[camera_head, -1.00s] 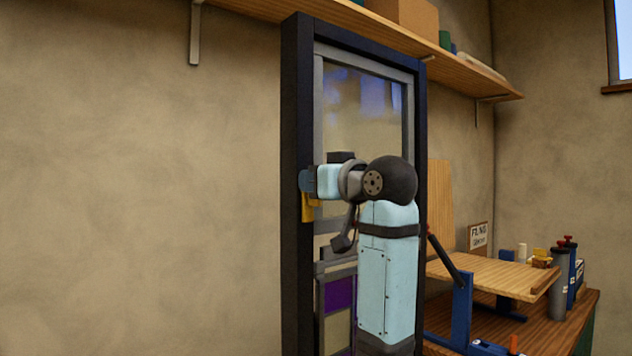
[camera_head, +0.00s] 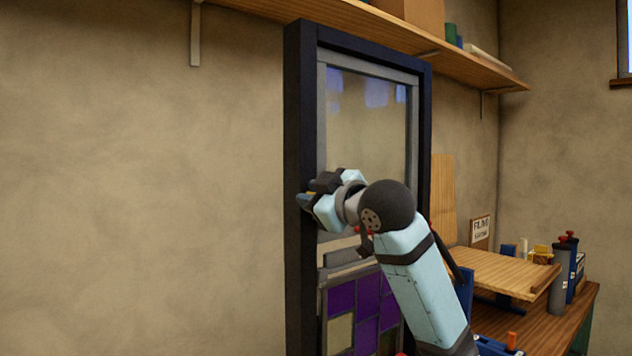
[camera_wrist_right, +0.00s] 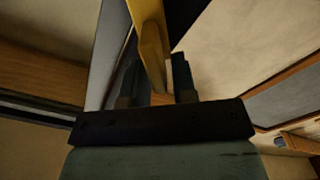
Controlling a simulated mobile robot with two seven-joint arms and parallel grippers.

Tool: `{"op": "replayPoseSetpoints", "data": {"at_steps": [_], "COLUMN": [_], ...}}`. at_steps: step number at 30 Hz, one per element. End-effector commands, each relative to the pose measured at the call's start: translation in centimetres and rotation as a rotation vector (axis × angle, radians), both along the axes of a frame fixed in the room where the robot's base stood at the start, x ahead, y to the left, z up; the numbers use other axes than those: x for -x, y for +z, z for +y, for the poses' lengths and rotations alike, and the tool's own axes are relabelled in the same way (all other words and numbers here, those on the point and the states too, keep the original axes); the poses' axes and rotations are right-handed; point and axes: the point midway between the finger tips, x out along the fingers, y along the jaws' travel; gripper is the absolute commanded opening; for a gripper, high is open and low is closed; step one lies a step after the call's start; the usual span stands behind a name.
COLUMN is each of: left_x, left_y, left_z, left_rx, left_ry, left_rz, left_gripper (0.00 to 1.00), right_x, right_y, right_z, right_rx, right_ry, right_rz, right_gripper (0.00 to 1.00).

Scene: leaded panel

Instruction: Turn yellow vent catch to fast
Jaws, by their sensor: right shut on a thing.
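The yellow vent catch (camera_wrist_right: 150,45) shows in the right wrist view as a yellow bar running up from between the fingers of my right gripper (camera_wrist_right: 156,72). The fingers are shut on it. In the head view my right gripper (camera_head: 308,197) is at the left upright of the dark frame (camera_head: 300,130), tilted, and mostly hides the catch. The catch's exact angle and any fast mark cannot be made out. My left gripper is in neither view.
The frame holds a clear upper pane (camera_head: 365,130) and a lower panel with purple squares (camera_head: 342,298). A wooden shelf (camera_head: 470,68) runs above. A workbench (camera_head: 535,320) with clamps and bottles stands at the right. The wall at the left is clear.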

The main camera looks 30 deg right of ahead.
Motion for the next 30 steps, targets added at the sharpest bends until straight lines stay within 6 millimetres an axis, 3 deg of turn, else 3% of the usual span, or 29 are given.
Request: {"op": "replayPoseSetpoints", "data": {"at_steps": [1, 18, 30], "left_x": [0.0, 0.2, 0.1], "left_y": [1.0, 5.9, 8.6], "left_z": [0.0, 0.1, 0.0], "left_rx": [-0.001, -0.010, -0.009], "left_ry": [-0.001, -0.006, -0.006], "left_rz": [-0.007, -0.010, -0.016], "left_gripper": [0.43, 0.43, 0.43], "right_x": [0.0, 0.1, 0.1], "right_y": [0.3, -0.5, -1.2], "right_z": [0.0, 0.6, 0.7], "right_rx": [0.051, 0.577, 0.821], "right_ry": [-0.002, 0.000, 0.000], "right_rz": [0.000, -0.042, -0.063], "right_gripper": [0.02, 0.02, 0.02]}}
